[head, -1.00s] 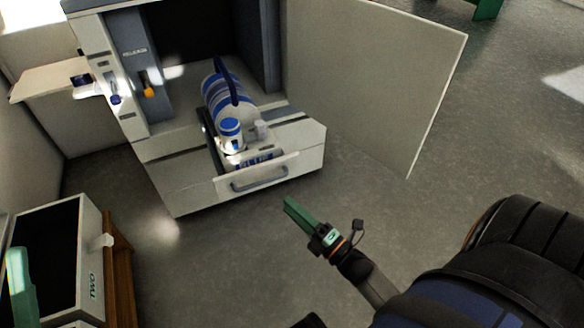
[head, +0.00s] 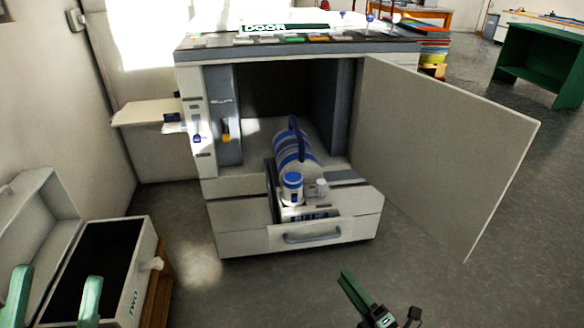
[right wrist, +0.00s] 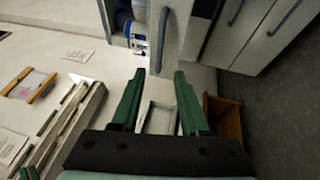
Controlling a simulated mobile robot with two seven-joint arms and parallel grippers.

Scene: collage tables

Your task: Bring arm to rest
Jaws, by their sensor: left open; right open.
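My right gripper (head: 354,285) is at the bottom centre of the head view, in front of and below the machine's drawer, with free space around it. In the right wrist view its two green fingers (right wrist: 157,75) stand apart with nothing held between them. My left gripper (head: 54,285) is at the bottom left of the head view, its two green fingers wide apart in front of the open box marked TWO (head: 130,295). I see nothing held between them. Most of both arms is out of the head view.
A white machine (head: 235,240) stands with its door (head: 450,150) swung open to the right. Its drawer (head: 350,232) is out, carrying a blue-and-white striped canister (head: 290,150) and a small bottle (head: 291,190). Grey floor is clear at right.

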